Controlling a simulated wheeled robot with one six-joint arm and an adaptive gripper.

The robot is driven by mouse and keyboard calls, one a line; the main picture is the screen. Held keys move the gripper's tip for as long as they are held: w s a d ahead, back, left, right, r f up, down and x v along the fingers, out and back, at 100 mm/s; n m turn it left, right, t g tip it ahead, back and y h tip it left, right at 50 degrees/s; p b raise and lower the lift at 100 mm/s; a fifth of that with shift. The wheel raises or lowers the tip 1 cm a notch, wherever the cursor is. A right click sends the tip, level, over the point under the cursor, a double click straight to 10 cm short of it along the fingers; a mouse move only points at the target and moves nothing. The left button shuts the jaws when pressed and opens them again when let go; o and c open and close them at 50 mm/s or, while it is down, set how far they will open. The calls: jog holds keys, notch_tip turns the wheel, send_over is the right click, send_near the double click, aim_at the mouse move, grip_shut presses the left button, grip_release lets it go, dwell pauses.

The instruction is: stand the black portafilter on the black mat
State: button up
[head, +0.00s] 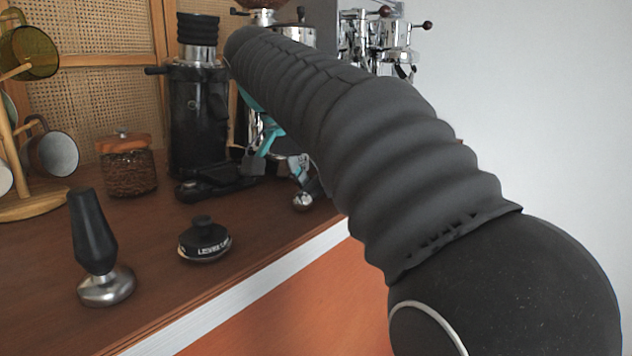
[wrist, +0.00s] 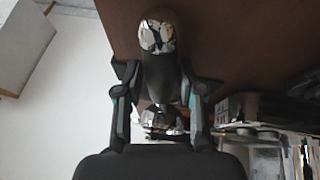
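My gripper (wrist: 157,72) has its two fingers on either side of the black portafilter's handle (wrist: 160,75), and the tips appear to press on it. The handle has a chrome end cap, and more chrome shows between the fingers nearer my palm. In the head view, my arm hides most of the gripper and portafilter; a teal gripper part (head: 265,138) and a chrome ball end (head: 303,201) show near the counter's front edge. Whether the portafilter touches the counter is unclear.
A black grinder (head: 198,120) stands behind. A tamper (head: 95,240) and a round black leveler (head: 204,241) stand on the front counter. A jar of beans (head: 128,172) and a cup rack (head: 30,205) are at left. A chrome espresso machine (head: 385,45) is behind my arm.

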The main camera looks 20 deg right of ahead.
jog(key=shift+o, duration=1)
jog(key=shift+v, duration=3.75)
jog(key=shift+d, duration=0.15)
